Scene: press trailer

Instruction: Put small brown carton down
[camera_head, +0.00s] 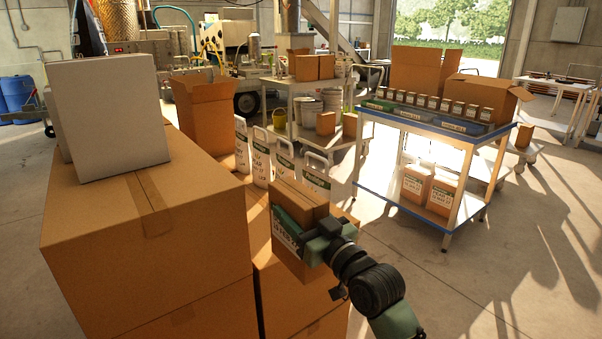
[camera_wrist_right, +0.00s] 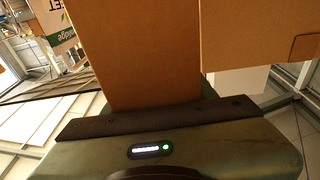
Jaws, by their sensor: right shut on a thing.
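The small brown carton (camera_head: 302,199) is held by my right gripper (camera_head: 305,228), which is shut on it. It is over the lower brown carton stack (camera_head: 284,295), right of the tall stack. I cannot tell whether it touches the box beneath. In the right wrist view the carton (camera_wrist_right: 135,50) fills the top middle, directly in front of the gripper body; its far end is out of frame. My left gripper is not in view.
A tall brown carton (camera_head: 150,230) with a pale box (camera_head: 110,115) on top stands left. The floor at front right is clear.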

